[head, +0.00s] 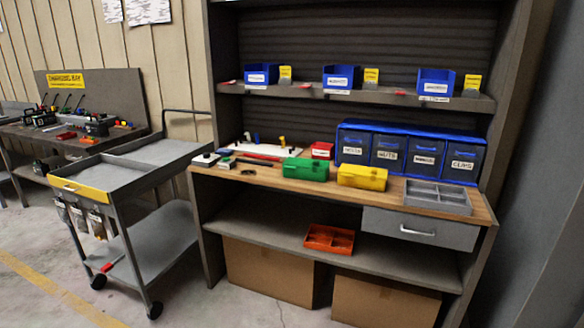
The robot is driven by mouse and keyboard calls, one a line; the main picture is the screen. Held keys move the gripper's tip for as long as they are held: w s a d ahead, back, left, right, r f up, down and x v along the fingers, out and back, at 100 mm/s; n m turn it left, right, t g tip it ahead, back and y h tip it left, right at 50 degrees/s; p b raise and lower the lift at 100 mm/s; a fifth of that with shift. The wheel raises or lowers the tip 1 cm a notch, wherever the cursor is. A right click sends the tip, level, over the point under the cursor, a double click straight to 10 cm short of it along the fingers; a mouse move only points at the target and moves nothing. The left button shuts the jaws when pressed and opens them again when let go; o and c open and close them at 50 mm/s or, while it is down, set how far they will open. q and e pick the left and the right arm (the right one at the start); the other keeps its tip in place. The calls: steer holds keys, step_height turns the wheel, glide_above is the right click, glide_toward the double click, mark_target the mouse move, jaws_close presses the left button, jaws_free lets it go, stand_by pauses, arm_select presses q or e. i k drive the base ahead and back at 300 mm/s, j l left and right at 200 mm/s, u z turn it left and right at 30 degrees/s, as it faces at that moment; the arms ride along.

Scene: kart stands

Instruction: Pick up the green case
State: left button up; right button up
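The green case (306,170) sits shut on the wooden worktop (342,189) of the shelf unit, near the middle. A yellow case (362,177) stands just to its right, with a small gap between them. Nothing hides the green case's front. Neither of my grippers shows in the head view.
A grey divided tray (437,197) and blue-fronted drawers (408,151) are on the right of the worktop. A small red box (322,150) is behind the green case. A grey cart (125,180) stands at the left. Floor in front of the unit is clear.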

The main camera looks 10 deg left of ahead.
mark_target(298, 173)
steer(key=i+j+u, duration=0.2)
steer(key=i+u, duration=0.75)
steer(key=i, duration=0.15)
steer(key=i+j+z, duration=0.75)
